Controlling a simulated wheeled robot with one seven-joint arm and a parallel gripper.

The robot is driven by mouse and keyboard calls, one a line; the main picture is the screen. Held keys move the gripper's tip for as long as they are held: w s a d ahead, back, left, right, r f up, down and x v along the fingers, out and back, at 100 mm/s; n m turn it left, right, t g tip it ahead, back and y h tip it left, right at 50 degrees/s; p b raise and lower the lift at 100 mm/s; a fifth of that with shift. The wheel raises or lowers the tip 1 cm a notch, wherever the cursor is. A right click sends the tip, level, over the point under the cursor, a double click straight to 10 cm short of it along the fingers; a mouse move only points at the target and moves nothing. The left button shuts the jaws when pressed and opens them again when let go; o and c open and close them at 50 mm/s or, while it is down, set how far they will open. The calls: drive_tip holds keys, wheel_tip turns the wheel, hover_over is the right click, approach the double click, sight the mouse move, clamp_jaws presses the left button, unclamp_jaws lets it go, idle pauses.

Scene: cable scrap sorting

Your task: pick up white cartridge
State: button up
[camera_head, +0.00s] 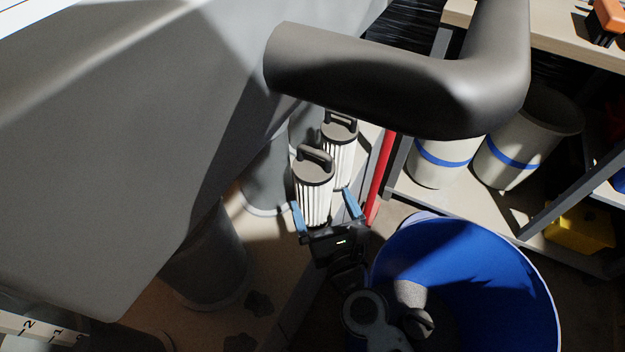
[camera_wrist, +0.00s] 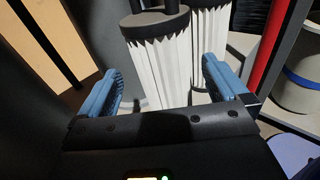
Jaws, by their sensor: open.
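A white pleated cartridge (camera_head: 313,200) with a dark cap and handle stands upright in the head view. My gripper (camera_head: 325,213) is open, with its blue fingers on either side of this cartridge's lower part. In the wrist view the same cartridge (camera_wrist: 157,65) shows between the spread fingers of my gripper (camera_wrist: 163,85), and I cannot tell whether they touch it. A second white cartridge (camera_head: 340,160) with a dark cap stands just behind it to the right; it also shows in the wrist view (camera_wrist: 209,45). The lower end of the nearer cartridge is hidden by my gripper.
A large blue bin (camera_head: 470,262) stands at the lower right, close to my arm. A red post (camera_head: 379,180) rises right of the cartridges. White buckets with blue bands (camera_head: 445,163) stand on a shelf at the right. A large grey body (camera_head: 110,130) fills the left.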

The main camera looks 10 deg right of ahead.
sight(314, 179)
drive_tip(key=shift+x, duration=3.5)
drive_tip(key=shift+d+r, duration=0.1)
drive_tip(key=shift+c, duration=0.5)
drive_tip(key=c, duration=0.7)
drive_tip(key=shift+c, duration=0.6)
drive_tip(key=shift+r, duration=0.15)
